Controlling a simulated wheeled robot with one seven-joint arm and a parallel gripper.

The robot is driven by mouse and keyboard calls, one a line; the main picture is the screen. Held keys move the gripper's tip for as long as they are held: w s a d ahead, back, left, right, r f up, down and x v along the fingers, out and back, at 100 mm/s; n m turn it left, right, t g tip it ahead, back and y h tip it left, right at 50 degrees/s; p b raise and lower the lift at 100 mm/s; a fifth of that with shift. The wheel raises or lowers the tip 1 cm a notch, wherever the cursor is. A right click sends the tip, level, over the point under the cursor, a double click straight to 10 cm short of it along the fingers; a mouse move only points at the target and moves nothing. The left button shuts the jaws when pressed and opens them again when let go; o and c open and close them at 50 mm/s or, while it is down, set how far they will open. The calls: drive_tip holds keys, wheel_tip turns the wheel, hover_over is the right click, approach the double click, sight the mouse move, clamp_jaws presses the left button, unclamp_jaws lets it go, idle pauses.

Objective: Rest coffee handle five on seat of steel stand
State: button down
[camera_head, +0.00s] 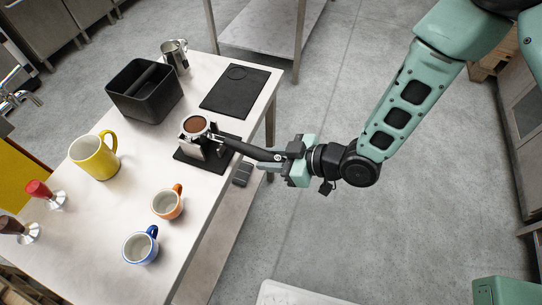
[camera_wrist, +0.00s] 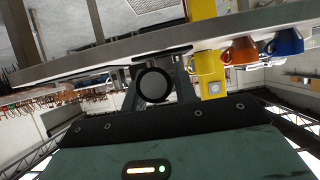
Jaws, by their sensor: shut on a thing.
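The coffee handle (camera_head: 246,149) is a portafilter with a long black grip and a metal basket filled with brown coffee grounds (camera_head: 196,125). Its basket end is at the steel stand (camera_head: 214,153), which is on a black base on the table. Whether the basket touches the seat cannot be told. My gripper (camera_head: 284,158) is shut on the black grip, out past the table's right edge. In the wrist view the round dark end of the grip (camera_wrist: 154,84) faces the camera, and the stand and basket are mostly hidden behind it.
The white table (camera_head: 110,215) holds a black knock box (camera_head: 128,104), a steel pitcher (camera_head: 176,57), a flat black mat (camera_head: 240,98), a yellow mug (camera_head: 92,158), an orange cup (camera_head: 166,205), a blue-rimmed cup (camera_head: 139,248) and tampers (camera_head: 40,190). Open floor lies right.

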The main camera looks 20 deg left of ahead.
drive_tip(key=shift+f, duration=0.4)
drive_tip(key=c, duration=1)
unclamp_jaws()
drive_tip(key=shift+f, duration=0.1)
drive_tip(key=b+v, duration=0.1)
drive_tip(key=v, duration=1.6)
drive_tip(key=shift+d+r, duration=0.2)
drive_tip(key=shift+r, duration=0.05)
drive_tip(key=shift+w, duration=0.1)
